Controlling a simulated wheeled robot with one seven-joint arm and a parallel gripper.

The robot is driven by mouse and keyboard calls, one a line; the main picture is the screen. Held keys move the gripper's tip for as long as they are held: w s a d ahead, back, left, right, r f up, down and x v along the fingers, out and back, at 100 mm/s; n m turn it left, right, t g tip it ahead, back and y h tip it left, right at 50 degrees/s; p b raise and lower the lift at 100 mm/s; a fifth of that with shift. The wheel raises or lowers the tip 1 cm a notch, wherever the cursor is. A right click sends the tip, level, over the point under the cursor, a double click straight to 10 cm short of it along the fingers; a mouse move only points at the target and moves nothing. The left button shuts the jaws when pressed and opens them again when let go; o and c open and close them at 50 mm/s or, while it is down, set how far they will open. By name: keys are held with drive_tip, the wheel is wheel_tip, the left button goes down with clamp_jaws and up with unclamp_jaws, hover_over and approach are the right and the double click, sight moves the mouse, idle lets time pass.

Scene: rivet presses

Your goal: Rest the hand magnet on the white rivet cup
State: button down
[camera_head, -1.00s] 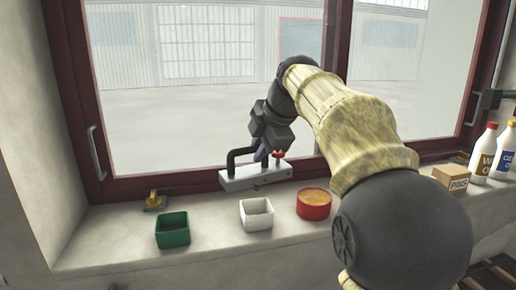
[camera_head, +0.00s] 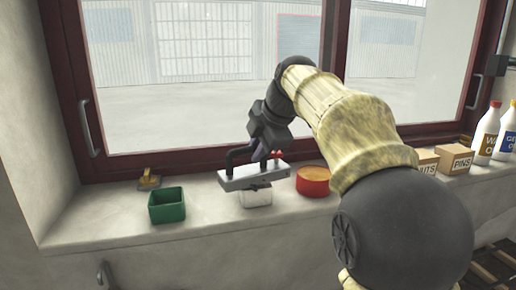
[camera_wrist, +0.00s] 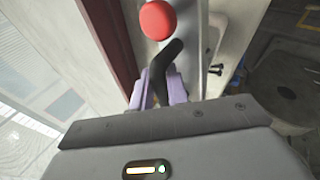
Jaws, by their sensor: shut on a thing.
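The hand magnet is a pale grey bar (camera_head: 240,180) with a black handle and a red knob. My gripper (camera_head: 262,155) is shut on the black handle, and the bar hangs level below it. The white rivet cup (camera_head: 256,199) is right under the bar, which hides most of its rim. I cannot tell whether the bar touches the cup. In the wrist view, the purple fingers of my gripper (camera_wrist: 160,88) clasp the black handle (camera_wrist: 167,60), with the red knob (camera_wrist: 157,19) beyond.
A green bin (camera_head: 167,206) stands left of the white cup and a red round tin (camera_head: 313,181) right of it. A small yellow-brown object (camera_head: 149,181) lies behind the green bin. Boxes (camera_head: 454,160) and white bottles (camera_head: 486,134) stand on the sill at right. The window is behind.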

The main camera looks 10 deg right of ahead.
drive_tip(key=shift+w+f, duration=0.1)
drive_tip(key=shift+w, duration=0.1)
drive_tip(key=shift+a, duration=0.1)
drive_tip(key=c, duration=1.4)
unclamp_jaws()
drive_tip(key=shift+s, duration=0.3)
drive_tip(key=shift+o, duration=1)
drive_tip(key=shift+w, duration=0.15)
drive_tip(key=o, duration=1.1)
drive_tip(key=shift+c, duration=0.2)
drive_tip(key=shift+o, duration=0.7)
drive_tip(key=shift+f, duration=0.1)
drive_tip(key=shift+s, duration=0.2)
